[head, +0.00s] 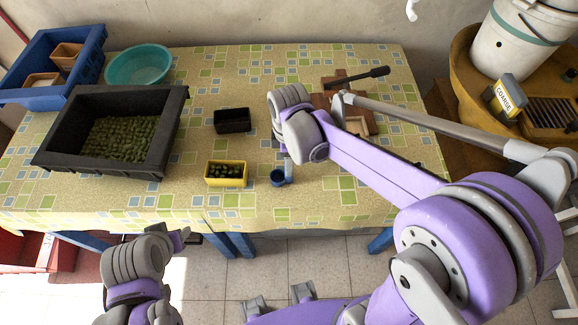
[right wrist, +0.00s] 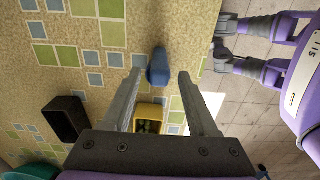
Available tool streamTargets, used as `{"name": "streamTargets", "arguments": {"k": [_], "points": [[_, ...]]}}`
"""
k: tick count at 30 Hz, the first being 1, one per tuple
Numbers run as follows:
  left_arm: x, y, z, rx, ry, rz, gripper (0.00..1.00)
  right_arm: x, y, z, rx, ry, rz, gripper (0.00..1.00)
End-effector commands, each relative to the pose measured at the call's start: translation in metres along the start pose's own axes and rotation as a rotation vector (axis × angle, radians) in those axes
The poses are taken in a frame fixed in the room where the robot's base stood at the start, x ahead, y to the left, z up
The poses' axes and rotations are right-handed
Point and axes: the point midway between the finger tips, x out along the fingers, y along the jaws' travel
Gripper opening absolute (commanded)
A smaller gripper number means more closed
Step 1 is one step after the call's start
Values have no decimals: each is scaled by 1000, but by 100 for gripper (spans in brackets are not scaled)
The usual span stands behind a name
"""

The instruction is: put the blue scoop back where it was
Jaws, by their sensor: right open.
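The blue scoop (head: 278,177) rests on the table near its front edge, just right of the yellow box (head: 225,173). My right gripper (head: 286,166) is over the scoop, partly hidden by its own wrist. In the right wrist view the open fingers (right wrist: 159,76) point down with the scoop (right wrist: 158,68) showing between their tips. No grip on the scoop shows. My left gripper (head: 180,238) is low at the bottom left, in front of the table and away from the scoop; its jaw opening is unclear.
The yellow box holds green produce. A small black box (head: 232,129) stands behind it. A large black crate (head: 52,160) of green produce, a teal bowl (head: 138,66) and a blue crate (head: 20,95) are left. A wooden board (head: 345,76) with a dark-handled lever lies behind my right arm.

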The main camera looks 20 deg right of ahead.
Motion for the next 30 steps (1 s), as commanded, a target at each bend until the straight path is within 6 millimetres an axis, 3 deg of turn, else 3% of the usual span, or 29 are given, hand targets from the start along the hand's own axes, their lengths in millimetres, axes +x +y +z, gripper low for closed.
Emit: {"name": "streamTargets", "arguments": {"k": [6,14,24,30], "points": [[-4,0,-5,0,4,0,50,-40,0,0,0,0,0,59],[-5,0,-6,0,5,0,50,-57,-10,8,92,15,32,59],[-5,0,-6,0,5,0,50,-56,-78,58,851,231,247,59],[-5,0,-6,0,5,0,50,-43,-102,74,1172,376,303,59]]}}
